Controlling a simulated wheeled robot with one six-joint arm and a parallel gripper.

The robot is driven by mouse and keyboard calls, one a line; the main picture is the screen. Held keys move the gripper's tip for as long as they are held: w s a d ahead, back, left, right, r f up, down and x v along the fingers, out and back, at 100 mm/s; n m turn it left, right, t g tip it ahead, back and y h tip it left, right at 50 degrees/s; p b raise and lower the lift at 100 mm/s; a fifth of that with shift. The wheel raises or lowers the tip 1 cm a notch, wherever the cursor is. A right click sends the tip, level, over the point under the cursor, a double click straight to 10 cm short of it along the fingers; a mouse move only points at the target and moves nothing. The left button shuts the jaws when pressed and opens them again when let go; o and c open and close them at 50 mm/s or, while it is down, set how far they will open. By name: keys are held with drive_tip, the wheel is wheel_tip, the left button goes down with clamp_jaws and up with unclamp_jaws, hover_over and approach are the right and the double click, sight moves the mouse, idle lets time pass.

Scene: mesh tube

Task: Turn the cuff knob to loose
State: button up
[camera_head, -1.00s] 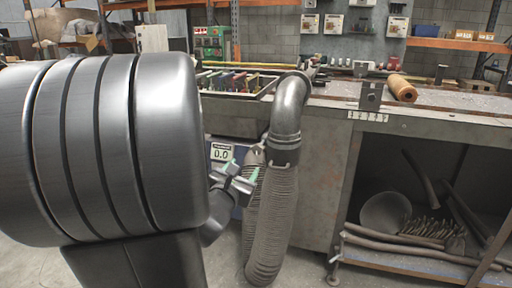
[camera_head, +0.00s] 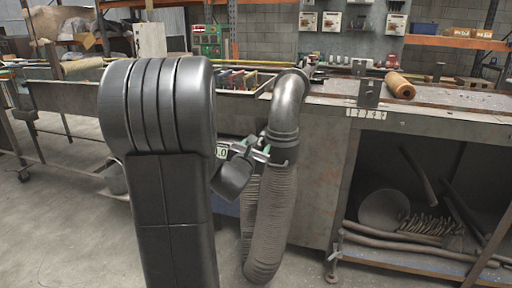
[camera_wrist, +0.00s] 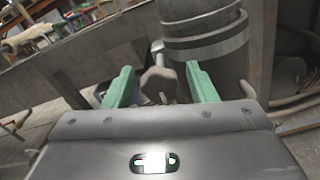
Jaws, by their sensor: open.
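The cuff (camera_head: 284,148) is a dark band where the grey metal elbow pipe (camera_head: 290,98) meets the ribbed mesh tube (camera_head: 268,215) in the head view. In the wrist view the banded cuff (camera_wrist: 207,40) fills the top right. The cuff knob (camera_wrist: 158,84) is a small grey-brown lobed piece in front of the cuff's left side. My gripper (camera_wrist: 160,88) is open, with one green fingertip on each side of the knob. Contact cannot be told. In the head view my gripper (camera_head: 257,151) is at the cuff's left side, and the knob is hidden there.
A workbench (camera_head: 320,140) stands behind the tube, with a brown roll (camera_head: 400,86) on top. A lower shelf (camera_head: 405,258) holds a round dish and several rods. Floor at the left is open.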

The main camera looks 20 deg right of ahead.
drive_tip(key=shift+c, duration=0.2)
drive_tip(key=c, duration=0.9)
drive_tip(key=shift+c, duration=0.2)
drive_tip(key=shift+f+n+b, duration=0.1)
drive_tip(key=shift+n+b, duration=0.2)
